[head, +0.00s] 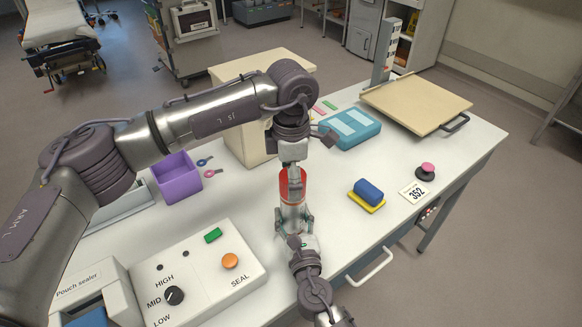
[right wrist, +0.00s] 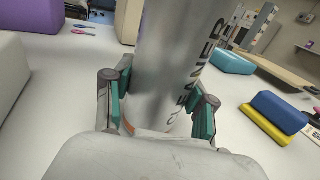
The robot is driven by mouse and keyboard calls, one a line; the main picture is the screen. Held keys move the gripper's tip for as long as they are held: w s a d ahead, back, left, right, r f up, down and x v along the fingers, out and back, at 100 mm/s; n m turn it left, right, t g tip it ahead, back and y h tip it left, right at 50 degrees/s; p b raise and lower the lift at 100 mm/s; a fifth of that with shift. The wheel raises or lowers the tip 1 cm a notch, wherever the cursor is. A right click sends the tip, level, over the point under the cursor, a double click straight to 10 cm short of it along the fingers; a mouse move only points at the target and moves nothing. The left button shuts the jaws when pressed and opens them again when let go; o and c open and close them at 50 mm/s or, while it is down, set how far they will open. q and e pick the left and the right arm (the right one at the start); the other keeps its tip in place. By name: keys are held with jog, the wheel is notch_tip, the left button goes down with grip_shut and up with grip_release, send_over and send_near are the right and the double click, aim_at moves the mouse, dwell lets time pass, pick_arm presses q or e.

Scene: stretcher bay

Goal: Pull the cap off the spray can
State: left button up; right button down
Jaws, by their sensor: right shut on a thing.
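The spray can (head: 292,215) stands upright on the white table, silver with a red cap (head: 292,186) on top. In the right wrist view the silver can (right wrist: 170,65) fills the middle, with dark lettering down its side; its top is out of that view. My right gripper (head: 294,223) is shut on the can's lower body; its teal-padded fingers (right wrist: 160,105) sit on either side of it. My left gripper (head: 292,160) is right above the red cap, pointing down. Its fingertips are hard to make out, so I cannot tell whether they touch the cap.
The sealer's control box (head: 200,275) is at the front left, with a purple bin (head: 177,180) behind it. A blue block on a yellow base (head: 367,194), a pink-topped button (head: 427,169) and a 352 card (head: 414,192) lie right. A teal case (head: 351,128) is behind.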

pick_arm(q)
jog(key=c, duration=1.4)
jog(key=shift+r, duration=0.25)
pick_arm(e)
jog(key=shift+f, duration=0.1)
pick_arm(q)
jog(key=shift+r, duration=0.9)
jog(key=shift+r, duration=2)
pick_arm(e)
jog(key=shift+c, duration=1.4)
grip_release()
